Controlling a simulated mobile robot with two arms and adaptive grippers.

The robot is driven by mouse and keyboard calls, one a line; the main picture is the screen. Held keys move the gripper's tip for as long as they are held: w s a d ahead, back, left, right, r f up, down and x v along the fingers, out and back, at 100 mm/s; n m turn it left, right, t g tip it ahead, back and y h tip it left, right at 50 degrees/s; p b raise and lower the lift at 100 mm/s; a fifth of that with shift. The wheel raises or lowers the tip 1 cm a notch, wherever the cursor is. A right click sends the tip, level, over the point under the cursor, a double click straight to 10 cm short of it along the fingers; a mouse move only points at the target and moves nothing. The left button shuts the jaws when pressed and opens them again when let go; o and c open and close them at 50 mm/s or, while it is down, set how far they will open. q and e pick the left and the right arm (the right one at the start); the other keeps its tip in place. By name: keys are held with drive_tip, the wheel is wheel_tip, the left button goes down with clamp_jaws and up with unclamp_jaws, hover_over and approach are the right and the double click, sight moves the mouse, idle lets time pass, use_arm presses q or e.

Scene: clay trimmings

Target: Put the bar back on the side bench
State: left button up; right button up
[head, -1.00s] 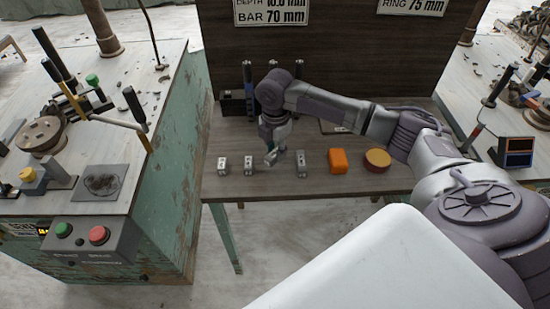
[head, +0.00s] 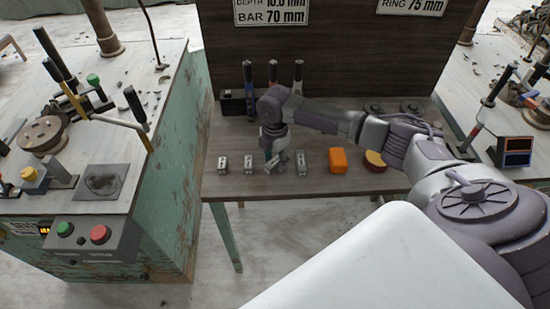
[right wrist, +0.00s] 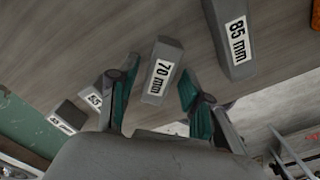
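The grey bar marked 70 mm (right wrist: 162,72) is on the wooden side bench (head: 310,189), in a row with other bars. In the right wrist view it is between the two teal-padded fingers of my right gripper (right wrist: 158,90), with a gap beside the left finger. My right gripper (head: 272,164) is open, low over the bench, and mostly hides this bar in the head view. The bar marked 85 mm (right wrist: 237,40) stands to its right; it also shows in the head view (head: 301,163). My left gripper is not in view.
Two smaller bars (head: 223,165) (head: 248,164) stand to the left. An orange block (head: 338,160) and a round yellow-topped piece (head: 375,161) are to the right. A sign (head: 271,13) reads BAR 70 mm. A green machine bench (head: 165,195) stands left.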

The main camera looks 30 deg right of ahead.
sight(275, 161)
wheel_tip(275, 161, up, 12)
drive_tip(key=b, duration=0.1)
drive_tip(key=shift+r, duration=0.2)
idle(0.4)
drive_tip(key=shift+f, duration=0.15)
